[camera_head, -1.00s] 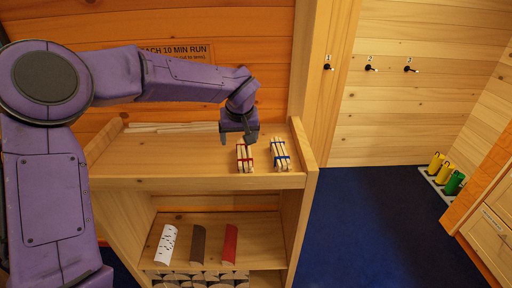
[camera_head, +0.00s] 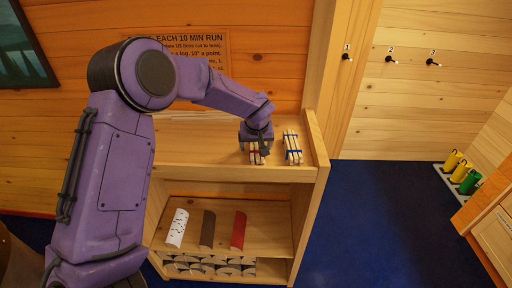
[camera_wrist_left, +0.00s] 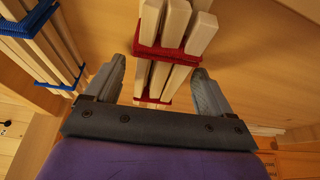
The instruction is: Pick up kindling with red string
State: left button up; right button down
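The kindling with red string (camera_head: 254,158) is a small bundle of pale sticks on the top shelf of a wooden rack. In the left wrist view the bundle (camera_wrist_left: 168,48) runs between my fingers, with two red bands showing. My left gripper (camera_head: 257,146) is over the bundle, pointing down. In the left wrist view the gripper (camera_wrist_left: 158,72) is open, one finger on each side of the sticks. A gap shows at the left finger; contact at the right finger is unclear. The head view partly hides the bundle behind the gripper. My right gripper is not in view.
A bundle with blue string (camera_head: 292,147) lies close to the right of the red one; it also shows in the left wrist view (camera_wrist_left: 40,50). The rack's right side panel (camera_head: 316,150) stands beyond it. Three split logs, including a red one (camera_head: 238,231), lie on the lower shelf.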

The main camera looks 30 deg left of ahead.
pick_arm(q)
jog(key=shift+d, duration=0.1)
jog(key=c, duration=1)
jog(key=shift+r, duration=0.1)
